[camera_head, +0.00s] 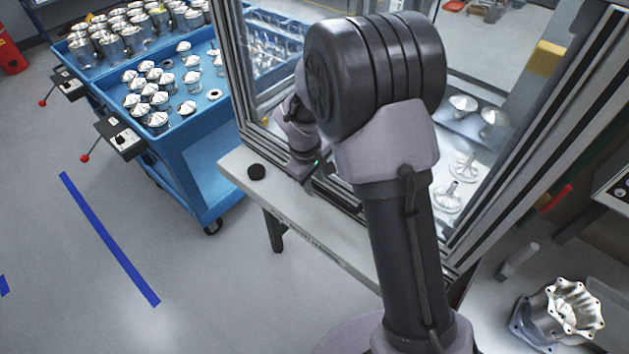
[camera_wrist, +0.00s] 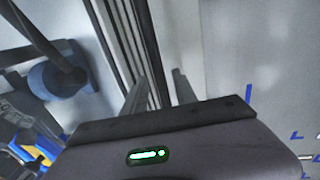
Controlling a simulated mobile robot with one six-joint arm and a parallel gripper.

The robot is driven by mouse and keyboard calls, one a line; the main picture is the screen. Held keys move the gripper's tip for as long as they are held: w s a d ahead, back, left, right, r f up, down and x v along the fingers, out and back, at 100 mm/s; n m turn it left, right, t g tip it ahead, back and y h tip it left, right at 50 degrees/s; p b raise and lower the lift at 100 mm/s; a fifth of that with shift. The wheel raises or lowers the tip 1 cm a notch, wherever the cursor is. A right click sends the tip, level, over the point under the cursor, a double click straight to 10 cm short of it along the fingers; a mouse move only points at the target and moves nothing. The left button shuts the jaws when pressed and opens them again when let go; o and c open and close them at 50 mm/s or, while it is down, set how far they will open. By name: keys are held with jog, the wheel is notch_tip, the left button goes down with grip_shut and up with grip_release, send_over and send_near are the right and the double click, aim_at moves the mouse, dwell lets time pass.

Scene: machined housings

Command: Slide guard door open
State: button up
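The guard door is a clear panel in an aluminium frame (camera_head: 237,75), standing across the machine enclosure behind my arm. It looks closed at the left, but my arm covers much of it, so I cannot tell its exact position. No handle shows clearly. My gripper (camera_head: 321,186) is low in front of the door's lower frame, close to it; contact cannot be told. In the wrist view my gripper's two fingers (camera_wrist: 158,90) stand apart with a gap between them. Aluminium profiles (camera_wrist: 122,45) run just beyond and left of the fingers.
A blue cart (camera_head: 190,150) with metal parts stands at left. A machined housing (camera_head: 565,310) sits at lower right. Polished parts (camera_head: 463,165) are inside the enclosure.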

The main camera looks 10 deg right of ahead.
grip_shut()
dwell(1.2)
